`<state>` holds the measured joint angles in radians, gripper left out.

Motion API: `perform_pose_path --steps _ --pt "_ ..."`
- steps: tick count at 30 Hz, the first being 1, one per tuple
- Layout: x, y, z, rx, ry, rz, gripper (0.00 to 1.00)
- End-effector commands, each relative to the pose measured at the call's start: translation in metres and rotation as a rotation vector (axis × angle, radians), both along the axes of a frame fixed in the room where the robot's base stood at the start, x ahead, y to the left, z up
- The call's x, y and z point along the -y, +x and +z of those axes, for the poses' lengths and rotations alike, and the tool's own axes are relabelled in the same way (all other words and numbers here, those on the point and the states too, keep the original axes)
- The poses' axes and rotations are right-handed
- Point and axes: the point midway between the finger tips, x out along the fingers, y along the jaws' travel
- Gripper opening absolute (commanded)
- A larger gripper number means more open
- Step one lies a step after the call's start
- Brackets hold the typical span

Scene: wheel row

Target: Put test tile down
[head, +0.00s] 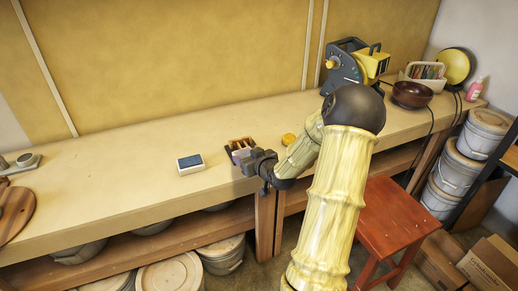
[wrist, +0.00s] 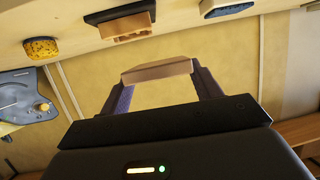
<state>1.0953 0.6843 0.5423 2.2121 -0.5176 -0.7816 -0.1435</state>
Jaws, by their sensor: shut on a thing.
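The test tile (wrist: 157,70) is a small flat tan-brown piece. In the wrist view it spans the gap between the two fingertips of my gripper (wrist: 158,78), which is shut on it. In the head view my gripper (head: 250,161) is over the front part of the bench, close to a small dark holder (head: 238,145) with orange-brown pieces in it. I cannot clearly make out the tile in the head view. The holder also shows in the wrist view (wrist: 120,25), apart from the tile.
A blue-and-white device (head: 190,163) lies left of my gripper on the bench (head: 110,180). A yellow sponge-like piece (head: 288,139) is to the right. A dark bowl (head: 411,94) and a grey-yellow machine (head: 352,64) stand at the far right. The bench's left-middle is clear.

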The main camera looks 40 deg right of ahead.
Motion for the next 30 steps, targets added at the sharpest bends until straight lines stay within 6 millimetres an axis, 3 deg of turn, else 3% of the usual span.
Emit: perform_pose_path --steps 8,14,21,24,27,30 --pt "-0.055 0.005 -0.024 0.0 0.005 0.089 0.38" --pt "-0.108 0.007 -0.046 0.001 0.008 0.172 0.38" --pt "-0.21 0.005 -0.089 -0.003 0.008 0.334 0.38" --pt "-0.242 0.003 -0.103 -0.004 0.004 0.383 0.38" --pt "-0.258 0.002 -0.11 -0.002 0.001 0.408 0.38" --pt "-0.263 0.003 -0.111 0.0 -0.002 0.416 0.38"
